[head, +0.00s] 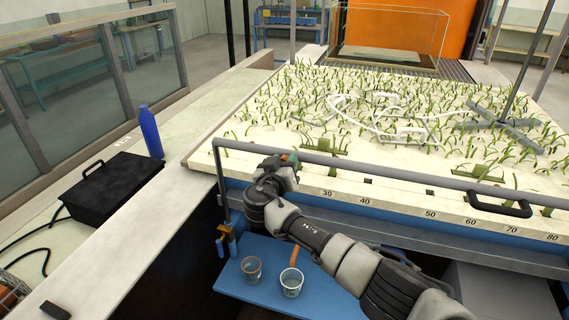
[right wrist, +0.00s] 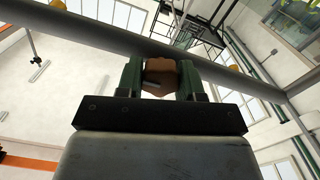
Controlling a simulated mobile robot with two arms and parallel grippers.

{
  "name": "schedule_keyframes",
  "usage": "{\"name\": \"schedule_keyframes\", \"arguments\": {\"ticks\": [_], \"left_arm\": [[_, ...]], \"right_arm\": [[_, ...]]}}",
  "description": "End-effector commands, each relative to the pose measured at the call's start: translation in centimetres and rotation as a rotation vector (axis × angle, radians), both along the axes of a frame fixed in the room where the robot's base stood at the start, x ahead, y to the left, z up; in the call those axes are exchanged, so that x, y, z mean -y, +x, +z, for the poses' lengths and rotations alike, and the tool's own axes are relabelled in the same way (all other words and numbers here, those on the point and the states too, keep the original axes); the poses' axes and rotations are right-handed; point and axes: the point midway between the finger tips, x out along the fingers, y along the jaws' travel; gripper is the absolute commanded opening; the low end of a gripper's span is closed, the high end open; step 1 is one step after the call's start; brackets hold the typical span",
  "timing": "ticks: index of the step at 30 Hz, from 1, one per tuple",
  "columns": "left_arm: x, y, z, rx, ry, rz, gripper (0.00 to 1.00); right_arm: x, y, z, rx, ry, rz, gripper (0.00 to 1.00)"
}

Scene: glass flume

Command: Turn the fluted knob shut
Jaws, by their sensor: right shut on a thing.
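My right gripper (head: 287,162) is at the front edge of the planted bed, close to the grey rail. In the right wrist view, the green fingers of my right gripper (right wrist: 160,80) are shut on a small brown, faceted knob (right wrist: 159,74). I take this to be the fluted knob; it sits between the fingers, just below the grey bar in that picture. In the head view the knob is hidden by the gripper, and its turn position cannot be read. My left gripper is not in view.
The grey rail (head: 400,178) runs along the front of the planted bed (head: 255,130). A blue bottle (head: 151,133) and black case (head: 110,190) are at left.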

Motion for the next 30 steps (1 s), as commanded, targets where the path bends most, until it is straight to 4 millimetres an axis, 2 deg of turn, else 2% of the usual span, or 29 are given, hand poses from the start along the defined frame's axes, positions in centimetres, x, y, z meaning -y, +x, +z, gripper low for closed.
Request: {"name": "schedule_keyframes", "arguments": {"ticks": [8,15,20,30], "left_arm": [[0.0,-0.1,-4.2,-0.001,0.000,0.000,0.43],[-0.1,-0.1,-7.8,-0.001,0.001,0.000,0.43],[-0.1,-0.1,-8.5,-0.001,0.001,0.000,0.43],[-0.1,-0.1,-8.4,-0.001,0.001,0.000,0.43]], "right_arm": [[-0.1,0.0,-0.9,-0.030,-0.091,0.001,0.13],[-0.1,0.0,-0.8,-0.085,-0.264,0.001,0.13],[-0.1,0.0,-0.3,-0.135,-0.410,0.000,0.13],[-0.2,0.0,0.0,-0.235,-0.720,0.001,0.13]]}}
